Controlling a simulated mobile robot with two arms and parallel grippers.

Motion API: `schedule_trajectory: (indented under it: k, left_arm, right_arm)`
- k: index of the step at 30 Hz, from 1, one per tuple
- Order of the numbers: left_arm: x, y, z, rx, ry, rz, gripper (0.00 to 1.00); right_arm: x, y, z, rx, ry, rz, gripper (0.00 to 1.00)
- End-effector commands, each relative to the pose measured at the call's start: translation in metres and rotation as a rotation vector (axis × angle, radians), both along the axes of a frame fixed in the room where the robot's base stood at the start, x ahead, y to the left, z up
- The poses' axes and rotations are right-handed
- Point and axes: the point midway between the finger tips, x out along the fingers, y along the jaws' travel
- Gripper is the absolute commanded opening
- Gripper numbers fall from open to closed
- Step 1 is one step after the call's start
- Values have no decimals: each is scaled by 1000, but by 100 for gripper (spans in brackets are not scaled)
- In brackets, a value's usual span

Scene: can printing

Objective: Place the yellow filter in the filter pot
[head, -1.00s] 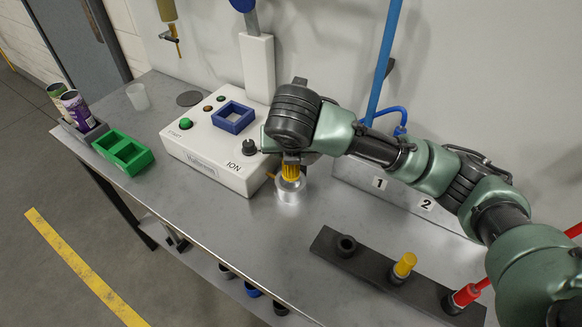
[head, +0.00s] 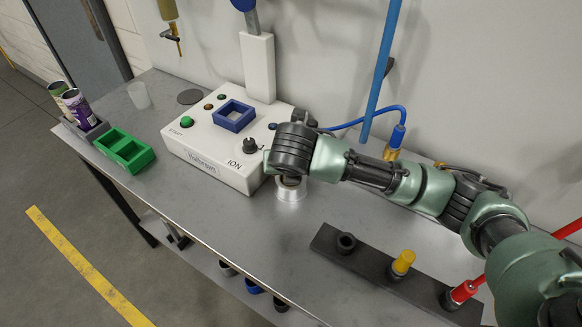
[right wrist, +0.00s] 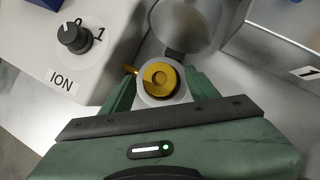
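The filter pot (head: 291,192) is a small silver cylinder on the metal table, just right of the white ION box. My right gripper (head: 288,176) is directly over it, pointing down. In the right wrist view, the yellow filter (right wrist: 160,77) sits inside the ring of the pot (right wrist: 166,100), seen from above. The green fingers of my right gripper (right wrist: 161,88) stand on both sides of the filter, apart from it, and look open. In the head view the gripper hides the filter. My left gripper is not in view.
The white ION box (head: 222,142) stands close left of the pot. A black rack (head: 370,267) with a yellow-topped piece (head: 403,261) and a red tool (head: 463,291) lies to the right. A green holder (head: 125,150) is at the left. The table front centre is clear.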

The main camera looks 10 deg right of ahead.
Motion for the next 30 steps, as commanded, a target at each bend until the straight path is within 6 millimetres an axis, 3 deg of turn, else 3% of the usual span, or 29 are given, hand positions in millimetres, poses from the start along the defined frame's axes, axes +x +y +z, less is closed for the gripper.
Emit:
schedule_trajectory:
  k: [11,24,30]
  left_arm:
    - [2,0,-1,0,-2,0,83]
    - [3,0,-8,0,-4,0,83]
    - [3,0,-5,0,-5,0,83]
  right_arm:
    - [-1,1,5,1,-1,1,60]
    - [-45,10,76,3,-5,2,60]
    - [-59,13,99,1,-2,0,60]
